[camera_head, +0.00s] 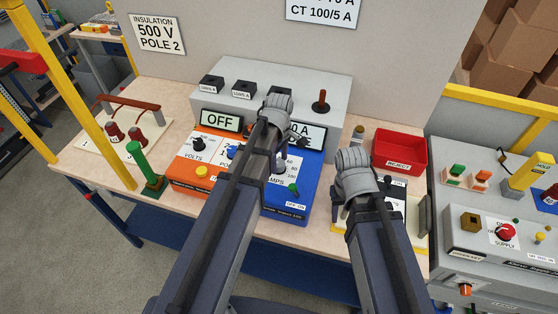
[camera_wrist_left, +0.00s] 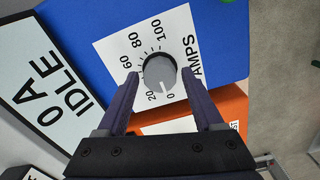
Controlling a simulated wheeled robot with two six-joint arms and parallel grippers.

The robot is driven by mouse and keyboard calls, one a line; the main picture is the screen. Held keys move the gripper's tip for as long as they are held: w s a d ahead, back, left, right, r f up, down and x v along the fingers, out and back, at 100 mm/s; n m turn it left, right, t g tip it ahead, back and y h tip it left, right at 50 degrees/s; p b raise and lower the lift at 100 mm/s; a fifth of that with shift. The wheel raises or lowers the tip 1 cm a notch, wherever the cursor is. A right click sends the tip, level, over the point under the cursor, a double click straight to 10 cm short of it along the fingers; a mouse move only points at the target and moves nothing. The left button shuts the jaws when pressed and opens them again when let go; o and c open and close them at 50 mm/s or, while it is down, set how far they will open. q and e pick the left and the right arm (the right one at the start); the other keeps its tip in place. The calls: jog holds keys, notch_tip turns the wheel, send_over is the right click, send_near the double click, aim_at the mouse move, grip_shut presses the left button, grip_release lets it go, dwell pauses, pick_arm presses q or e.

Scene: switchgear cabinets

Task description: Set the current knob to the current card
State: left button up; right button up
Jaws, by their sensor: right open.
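The grey AMPS knob (camera_wrist_left: 160,70) sits on a white dial plate (camera_wrist_left: 115,45) on the blue unit (camera_head: 308,180). Its white pointer line is toward 0 on the scale. My left gripper (camera_wrist_left: 160,74) is open, with one finger on each side of the knob and small gaps visible. In the head view my left gripper (camera_head: 280,160) covers much of that dial. The display (camera_wrist_left: 40,95) reads 0 A IDLE. The wall card (camera_head: 322,12) reads CT 100/5 A; its upper line is cut off. My right gripper (camera_head: 385,192) is over a small unit, its fingers mostly hidden.
The orange VOLTS unit (camera_head: 190,165) with an OFF display adjoins the blue unit. A green post (camera_head: 140,160) stands left, a red REJECT bin (camera_head: 400,150) right. A grey supply console (camera_head: 480,265) is at far right. Another card (camera_head: 158,33) reads INSULATION 500 V POLE 2.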

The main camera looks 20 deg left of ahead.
pick_arm(q)
grip_shut()
dwell(0.3)
